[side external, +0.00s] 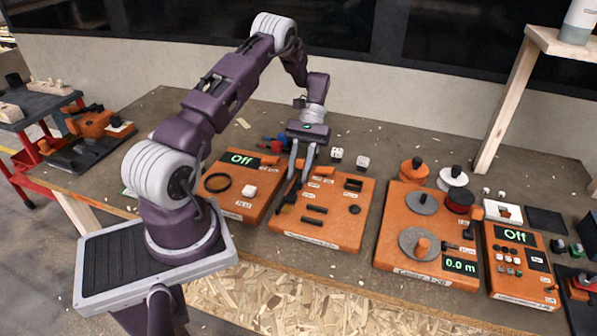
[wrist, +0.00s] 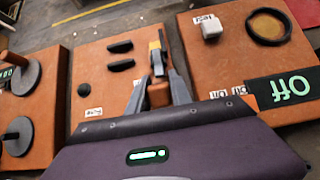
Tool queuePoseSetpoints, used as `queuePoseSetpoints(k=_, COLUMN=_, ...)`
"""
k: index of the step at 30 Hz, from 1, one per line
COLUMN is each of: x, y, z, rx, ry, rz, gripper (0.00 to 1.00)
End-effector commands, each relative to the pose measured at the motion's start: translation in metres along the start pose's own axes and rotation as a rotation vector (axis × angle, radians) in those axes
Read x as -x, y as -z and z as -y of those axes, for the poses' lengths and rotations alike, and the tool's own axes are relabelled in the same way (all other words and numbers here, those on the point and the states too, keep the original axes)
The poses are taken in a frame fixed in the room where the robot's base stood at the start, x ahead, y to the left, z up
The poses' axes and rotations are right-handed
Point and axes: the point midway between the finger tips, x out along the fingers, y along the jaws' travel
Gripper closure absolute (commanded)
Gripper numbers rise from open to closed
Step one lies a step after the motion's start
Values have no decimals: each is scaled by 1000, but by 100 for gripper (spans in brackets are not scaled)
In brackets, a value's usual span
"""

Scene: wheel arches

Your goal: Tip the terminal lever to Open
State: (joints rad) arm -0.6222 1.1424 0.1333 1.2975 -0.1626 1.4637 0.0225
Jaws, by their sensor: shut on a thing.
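The terminal panel (side external: 335,225) is an orange block with several black parts and small white labels on top. A dark lever (side external: 290,195) stands near its left edge, with a small yellow part beside its foot. My gripper (side external: 297,178) reaches down over that edge, its fingers close together at the lever. In the wrist view, my gripper (wrist: 158,72) has its fingertips on the dark lever (wrist: 158,62), and a yellow piece shows just beyond. An orange stub shows between the fingers. The fingers partly hide the lever, and its label wording is too small to read.
Left of the panel stands an orange unit (side external: 222,192) with an "Off" display, a dark ring and a white button. To the right are an orange unit with discs (side external: 398,258) reading "0.0 m" and another "Off" unit (side external: 505,285). Two white cubes lie behind the panel.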

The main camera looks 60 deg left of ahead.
Motion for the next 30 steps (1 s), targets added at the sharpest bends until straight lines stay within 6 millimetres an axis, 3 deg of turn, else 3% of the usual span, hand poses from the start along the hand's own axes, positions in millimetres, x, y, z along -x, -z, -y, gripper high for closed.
queuePoseSetpoints(k=17, x=1, y=1, z=0, rx=0, ry=-1, rz=33, gripper=100)
queuePoseSetpoints(k=18, x=1, y=1, z=0, rx=0, ry=-1, rz=32, gripper=71)
queuePoseSetpoints(k=21, x=1, y=1, z=0, rx=0, ry=-1, rz=32, gripper=53)
queuePoseSetpoints(k=30, x=2, y=2, z=0, rx=0, ry=0, rz=32, gripper=53)
